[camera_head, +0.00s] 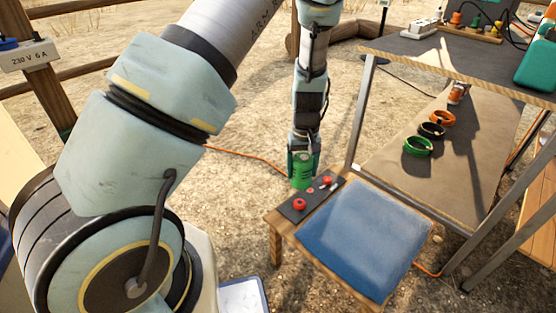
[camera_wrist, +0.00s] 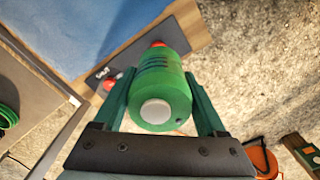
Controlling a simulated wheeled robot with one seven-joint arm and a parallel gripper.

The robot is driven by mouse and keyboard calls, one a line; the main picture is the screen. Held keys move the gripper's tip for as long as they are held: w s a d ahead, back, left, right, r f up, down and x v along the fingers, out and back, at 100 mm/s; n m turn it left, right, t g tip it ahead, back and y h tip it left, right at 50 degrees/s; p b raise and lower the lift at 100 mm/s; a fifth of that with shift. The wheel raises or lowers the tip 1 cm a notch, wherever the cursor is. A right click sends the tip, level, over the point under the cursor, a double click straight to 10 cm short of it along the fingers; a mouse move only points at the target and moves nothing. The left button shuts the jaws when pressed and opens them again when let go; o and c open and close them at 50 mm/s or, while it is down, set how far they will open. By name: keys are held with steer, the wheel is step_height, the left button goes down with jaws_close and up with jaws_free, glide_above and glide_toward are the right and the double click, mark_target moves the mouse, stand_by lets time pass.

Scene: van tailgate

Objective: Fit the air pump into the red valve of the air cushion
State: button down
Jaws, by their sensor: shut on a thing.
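The air pump is a green cylinder (camera_head: 301,173) with a pale round end cap, which faces the camera in the wrist view (camera_wrist: 157,112). My gripper (camera_head: 302,152) is shut on it, one finger on each side. The blue air cushion (camera_head: 352,238) lies on a small wooden table. A dark strip (camera_head: 313,197) beside it carries a red knob-like part at the near end (camera_head: 300,204) and another at the far end (camera_head: 327,181).
A metal-framed bench with a lower shelf (camera_head: 440,175) stands at the right, holding green, black and orange coiled rings (camera_head: 418,146). Its upper top (camera_head: 450,60) holds a teal case. An orange cable (camera_head: 245,155) runs over the ground. Open ground lies behind my gripper.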

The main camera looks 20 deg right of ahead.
steer(key=shift+w+d+f, duration=0.15)
steer(key=shift+w+d, duration=0.05)
steer(key=shift+d, duration=0.05)
steer(key=shift+w+f+b, duration=0.15)
steer(key=shift+f+b, duration=0.1)
steer(key=shift+b, duration=0.05)
step_height(320, 180, down, 9)
steer(key=b, duration=0.9)
steer(key=shift+f, duration=0.55)
jaws_free()
step_height(320, 180, up, 11)
steer(key=p, duration=0.3)
steer(key=shift+f+p, duration=0.1)
steer(key=shift+p, duration=0.3)
